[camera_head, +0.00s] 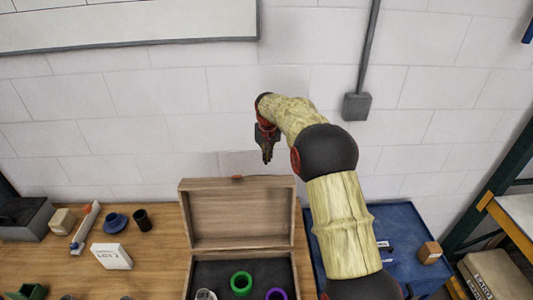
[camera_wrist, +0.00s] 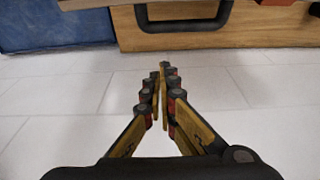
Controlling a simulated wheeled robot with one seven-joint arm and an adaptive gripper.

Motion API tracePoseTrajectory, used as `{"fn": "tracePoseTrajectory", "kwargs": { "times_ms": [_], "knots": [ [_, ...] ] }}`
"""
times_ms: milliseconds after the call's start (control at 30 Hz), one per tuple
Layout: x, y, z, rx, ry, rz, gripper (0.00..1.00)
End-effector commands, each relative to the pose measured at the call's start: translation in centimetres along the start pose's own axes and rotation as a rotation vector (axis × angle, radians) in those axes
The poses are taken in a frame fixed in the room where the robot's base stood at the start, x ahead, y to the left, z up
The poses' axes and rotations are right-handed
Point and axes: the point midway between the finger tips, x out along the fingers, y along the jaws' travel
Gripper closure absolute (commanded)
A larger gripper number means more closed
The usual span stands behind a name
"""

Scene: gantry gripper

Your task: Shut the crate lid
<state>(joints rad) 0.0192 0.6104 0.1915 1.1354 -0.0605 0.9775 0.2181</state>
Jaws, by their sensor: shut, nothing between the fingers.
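The wooden crate (camera_head: 190,272) stands on the workbench with its lid (camera_head: 237,217) raised about upright at the back edge. A small red tab (camera_head: 237,178) sits on the middle of the lid's top edge. My gripper (camera_head: 267,159) is above and apparently behind the lid's top edge, right of the tab, pointing down; the exact gap is unclear. Its fingers are together and empty, also in the wrist view (camera_wrist: 160,72). That view shows a wooden surface (camera_wrist: 270,28) with a dark curved bar at the top; I cannot tell which part it is.
Inside the crate lie a green ring (camera_head: 241,283), a purple ring (camera_head: 276,294) and a whitish round item. A white box (camera_head: 111,256), a blue dish (camera_head: 116,222) and a dark cup (camera_head: 142,220) stand left. A blue surface (camera_head: 405,225) lies right; a wall is behind.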

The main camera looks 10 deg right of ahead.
Motion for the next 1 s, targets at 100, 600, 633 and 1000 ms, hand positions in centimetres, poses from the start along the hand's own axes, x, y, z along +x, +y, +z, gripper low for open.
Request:
{"fn": "tracePoseTrajectory", "kwargs": {
  "times_ms": [100, 600, 633, 1000],
  "knots": [
    [2.2, 0.0, 0.0, 0.000, -0.002, 0.001, 1.00],
    [4.3, 0.0, 2.1, 0.000, 0.001, 0.000, 1.00],
    [4.1, 0.0, 2.3, 0.000, 0.001, 0.000, 1.00],
    [3.7, 0.0, 3.1, 0.000, 0.001, 0.000, 1.00]
  ]
}}
